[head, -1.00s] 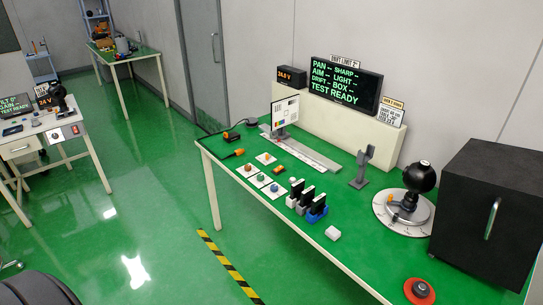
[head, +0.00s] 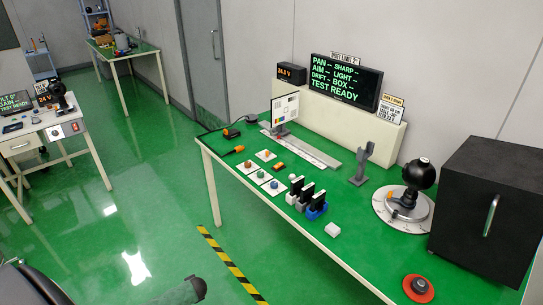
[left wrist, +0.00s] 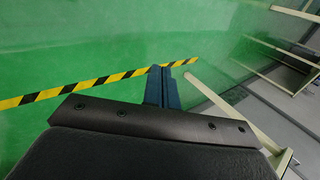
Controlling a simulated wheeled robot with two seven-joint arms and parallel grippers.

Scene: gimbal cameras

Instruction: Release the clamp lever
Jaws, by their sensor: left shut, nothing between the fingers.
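A black ball-shaped gimbal camera (head: 419,173) stands on a round white dial base (head: 386,211) at the right of the green bench. A small orange-tipped lever (head: 394,213) appears low on this base; it is too small to tell its exact position. My left gripper (left wrist: 160,72) shows in the left wrist view, with its dark blue fingers together and empty. It is over the green floor, away from the bench top and the dial. My right gripper is not in view.
A black box with a handle (head: 490,216) stands right of the dial. A red round button (head: 418,287) is near the front edge. A striped floor line (head: 228,262) runs before the bench.

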